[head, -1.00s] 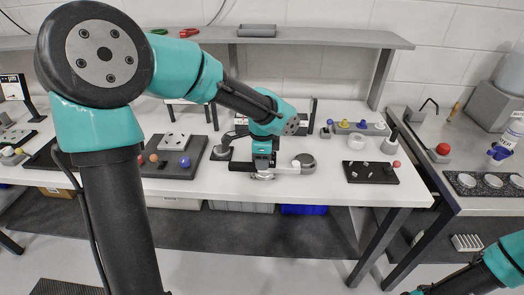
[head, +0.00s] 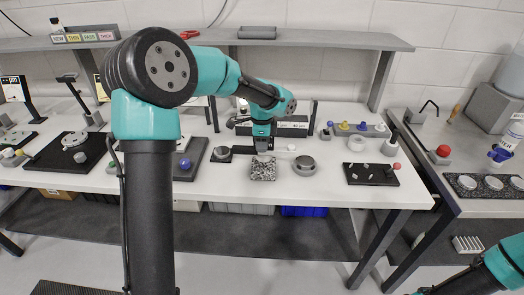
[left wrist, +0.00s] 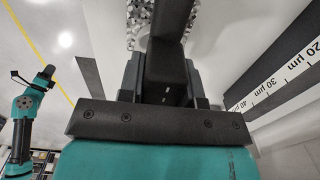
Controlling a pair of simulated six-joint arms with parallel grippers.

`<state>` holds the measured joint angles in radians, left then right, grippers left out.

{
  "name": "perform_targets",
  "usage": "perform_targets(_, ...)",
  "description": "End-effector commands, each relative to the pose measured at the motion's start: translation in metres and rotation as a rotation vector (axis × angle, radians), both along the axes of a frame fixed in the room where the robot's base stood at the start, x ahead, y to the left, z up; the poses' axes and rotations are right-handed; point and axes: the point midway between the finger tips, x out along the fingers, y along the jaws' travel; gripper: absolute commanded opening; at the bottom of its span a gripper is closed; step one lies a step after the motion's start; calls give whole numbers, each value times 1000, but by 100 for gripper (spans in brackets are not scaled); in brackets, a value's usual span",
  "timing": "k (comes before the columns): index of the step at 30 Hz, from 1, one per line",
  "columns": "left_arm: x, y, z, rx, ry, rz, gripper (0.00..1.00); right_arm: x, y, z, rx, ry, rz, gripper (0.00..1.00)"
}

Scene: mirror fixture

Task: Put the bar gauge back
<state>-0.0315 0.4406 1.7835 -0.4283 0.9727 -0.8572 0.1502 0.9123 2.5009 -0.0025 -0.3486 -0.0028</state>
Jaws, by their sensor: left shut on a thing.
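My left gripper (head: 263,146) is over the middle of the white table, in front of a labelled rack (head: 292,125). It is shut on a dark bar, which looks like the bar gauge (left wrist: 166,62); in the left wrist view the bar runs up from between the fingers. A grey speckled square (head: 263,170) shows just below the gripper, and part of it shows behind the bar in the left wrist view. Whether the bar touches it is unclear. The rack's strip reads 20, 30 and 40 µm in the left wrist view (left wrist: 277,86). My right gripper is out of frame.
A round grey piece (head: 304,165) stands right of the speckled square, and a dark square base (head: 220,153) left of it. A black tray with pegs (head: 371,174) lies further right. A shelf (head: 300,39) spans above the table. The front table edge is clear.

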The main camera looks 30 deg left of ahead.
Motion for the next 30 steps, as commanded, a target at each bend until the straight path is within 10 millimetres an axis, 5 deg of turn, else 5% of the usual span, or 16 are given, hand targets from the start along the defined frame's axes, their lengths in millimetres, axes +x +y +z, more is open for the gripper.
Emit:
perform_targets(8,0,0,-30,-1,2,1,0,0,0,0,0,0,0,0)
perform_targets(21,0,0,-35,0,1,0,0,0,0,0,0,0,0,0)
perform_targets(22,0,0,-35,0,1,0,35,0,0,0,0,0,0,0)
perform_targets(30,0,0,-35,0,1,0,57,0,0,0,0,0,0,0)
